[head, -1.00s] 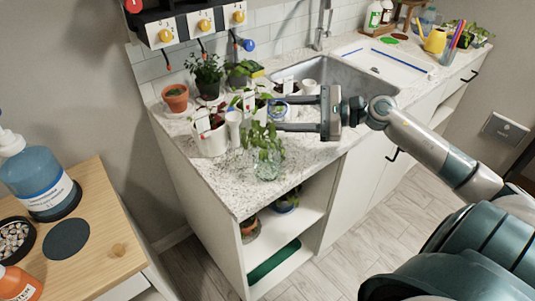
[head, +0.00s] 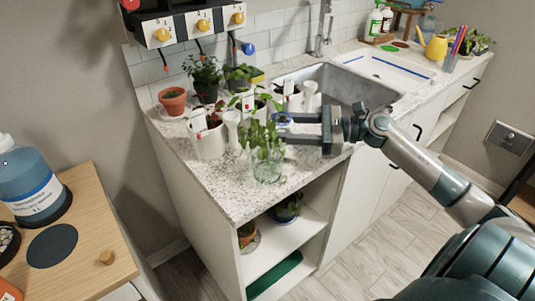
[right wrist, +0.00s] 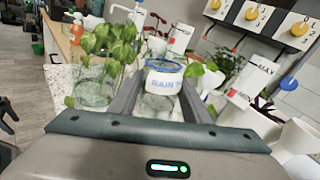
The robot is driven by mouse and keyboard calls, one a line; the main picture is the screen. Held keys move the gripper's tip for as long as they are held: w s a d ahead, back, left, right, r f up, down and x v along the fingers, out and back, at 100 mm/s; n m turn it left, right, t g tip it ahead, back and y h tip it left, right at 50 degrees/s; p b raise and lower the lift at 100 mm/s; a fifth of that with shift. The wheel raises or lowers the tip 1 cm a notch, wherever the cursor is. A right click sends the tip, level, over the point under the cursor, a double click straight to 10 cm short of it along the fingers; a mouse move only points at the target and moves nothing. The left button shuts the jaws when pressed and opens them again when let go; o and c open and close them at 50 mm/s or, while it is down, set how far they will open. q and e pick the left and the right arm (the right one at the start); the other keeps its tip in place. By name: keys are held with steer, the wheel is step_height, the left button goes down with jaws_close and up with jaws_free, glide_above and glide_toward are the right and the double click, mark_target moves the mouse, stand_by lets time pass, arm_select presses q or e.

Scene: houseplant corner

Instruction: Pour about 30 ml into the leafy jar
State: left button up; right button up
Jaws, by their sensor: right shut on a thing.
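The leafy jar (head: 267,170) is clear glass with green leafy stems and stands near the counter's front corner. It is at the left in the right wrist view (right wrist: 93,85). My right gripper (head: 288,127) is just behind and right of it, shut on a clear jar with a blue rim (head: 282,118). In the right wrist view this jar (right wrist: 162,80) is upright between the fingers, with a white label whose visible letters read "RAIN". I cannot tell whether its base touches the counter.
White pots with tags (head: 210,142), a white vase-like piece (head: 233,130) and a terracotta pot (head: 173,101) crowd the counter left of and behind the jars. The sink (head: 345,85) lies behind my right gripper. The speckled counter (head: 225,190) is bare in front.

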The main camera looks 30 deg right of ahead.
steer(key=shift+w+d+f+m, duration=0.1)
steer(key=shift+f+m, duration=0.2)
steer(key=shift+f, duration=0.15)
arm_select(q)
steer(key=shift+w+d+r+b, duration=0.1)
steer(key=shift+w+r+b, duration=0.15)
steer(key=shift+r, duration=0.45)
steer(key=shift+w+d+r+b, duration=0.1)
steer(key=shift+w+r+b, duration=0.15)
steer(key=shift+r, duration=0.45)
arm_select(e)
steer(key=shift+w+d+f+m+y, duration=0.2)
steer(key=shift+d+m+y, duration=0.1)
steer(key=shift+m, duration=0.6)
